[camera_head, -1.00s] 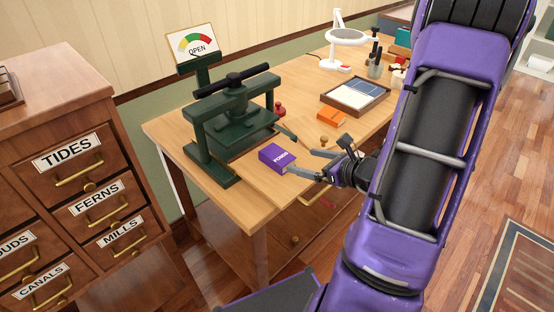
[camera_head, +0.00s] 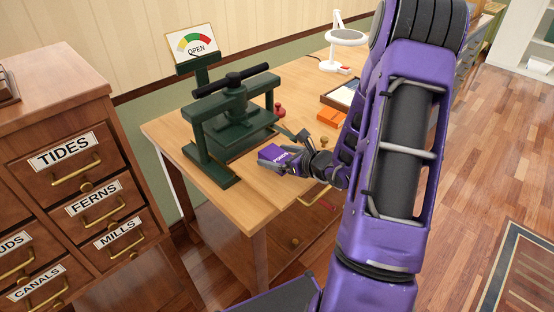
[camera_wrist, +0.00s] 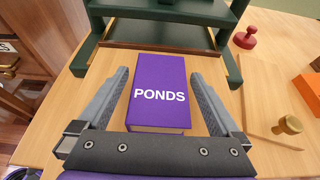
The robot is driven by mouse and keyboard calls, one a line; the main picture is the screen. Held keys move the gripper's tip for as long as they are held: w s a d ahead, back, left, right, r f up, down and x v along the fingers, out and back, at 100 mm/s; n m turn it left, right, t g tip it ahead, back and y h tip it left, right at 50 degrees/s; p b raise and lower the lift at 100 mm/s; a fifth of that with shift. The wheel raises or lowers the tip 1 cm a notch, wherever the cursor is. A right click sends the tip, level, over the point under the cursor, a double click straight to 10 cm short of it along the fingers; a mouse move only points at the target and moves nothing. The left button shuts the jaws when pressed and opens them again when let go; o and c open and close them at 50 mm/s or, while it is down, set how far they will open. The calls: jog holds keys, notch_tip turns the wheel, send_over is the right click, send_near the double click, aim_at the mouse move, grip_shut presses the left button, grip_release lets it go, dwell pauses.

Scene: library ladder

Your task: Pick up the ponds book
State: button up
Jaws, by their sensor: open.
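The ponds book (camera_wrist: 158,80) is purple with white lettering and lies flat on the wooden desk, in front of the green press. In the wrist view my gripper (camera_wrist: 162,88) is open, with one grey finger on each side of the book and a small gap at each side. In the head view my gripper (camera_head: 281,154) is low over the desk at the book (camera_head: 270,152), partly covering it. Whether the fingers touch the desk cannot be told.
The green book press (camera_head: 230,120) with an OPEN dial stands behind the book. An orange box (camera_head: 331,117), a red stamp (camera_wrist: 246,37) and a brass knob (camera_wrist: 288,125) on a board are to the right. A drawer cabinet (camera_head: 75,200) stands at the left.

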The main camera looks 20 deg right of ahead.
jog(key=c, duration=1.4)
jog(key=shift+r, duration=0.15)
